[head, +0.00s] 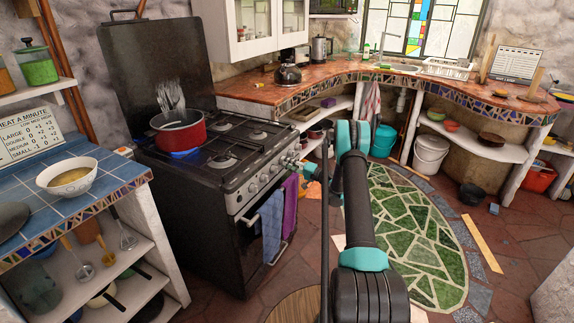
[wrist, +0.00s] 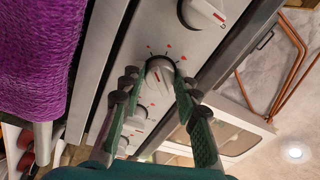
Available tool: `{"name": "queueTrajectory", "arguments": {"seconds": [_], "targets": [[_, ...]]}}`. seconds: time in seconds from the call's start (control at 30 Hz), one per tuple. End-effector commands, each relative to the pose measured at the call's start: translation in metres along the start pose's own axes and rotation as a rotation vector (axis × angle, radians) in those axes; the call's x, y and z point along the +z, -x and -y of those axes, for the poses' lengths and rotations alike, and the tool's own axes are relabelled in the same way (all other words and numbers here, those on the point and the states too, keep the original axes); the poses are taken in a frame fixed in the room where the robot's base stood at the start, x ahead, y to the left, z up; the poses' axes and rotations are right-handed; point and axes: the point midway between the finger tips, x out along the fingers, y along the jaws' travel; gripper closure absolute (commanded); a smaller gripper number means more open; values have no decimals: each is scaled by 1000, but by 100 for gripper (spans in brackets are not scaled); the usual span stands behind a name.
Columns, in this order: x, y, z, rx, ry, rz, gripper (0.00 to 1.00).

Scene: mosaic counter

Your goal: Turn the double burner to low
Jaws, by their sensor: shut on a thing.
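The black stove (head: 218,200) has a row of white knobs along its front panel. My gripper (wrist: 157,80) is around one knob (wrist: 160,70), its two green fingers on either side of it and shut on it. Red and dark marks ring the knob on the panel. In the head view my gripper (head: 308,170) is at the right end of the stove front, and my arm hides part of the view there. I cannot tell which burner the held knob serves.
Another knob (wrist: 204,12) sits above the held one in the wrist view. A blue towel (head: 271,225) and a purple towel (head: 290,205) hang on the oven handle. A heat chart (head: 30,135) is at the left wall. A kettle (head: 288,74) stands on the counter.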

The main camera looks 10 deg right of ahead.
Motion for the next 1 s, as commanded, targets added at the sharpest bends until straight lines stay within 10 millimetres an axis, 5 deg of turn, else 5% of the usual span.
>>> {"name": "queueTrajectory", "arguments": {"seconds": [0.43,0.47,0.6,1.0], "targets": [[1,1,-1,2,12,3,98],[1,1,-1,2,12,3,68],[1,1,-1,1,11,2,51],[0,6,0,1,10,0,48]]}}
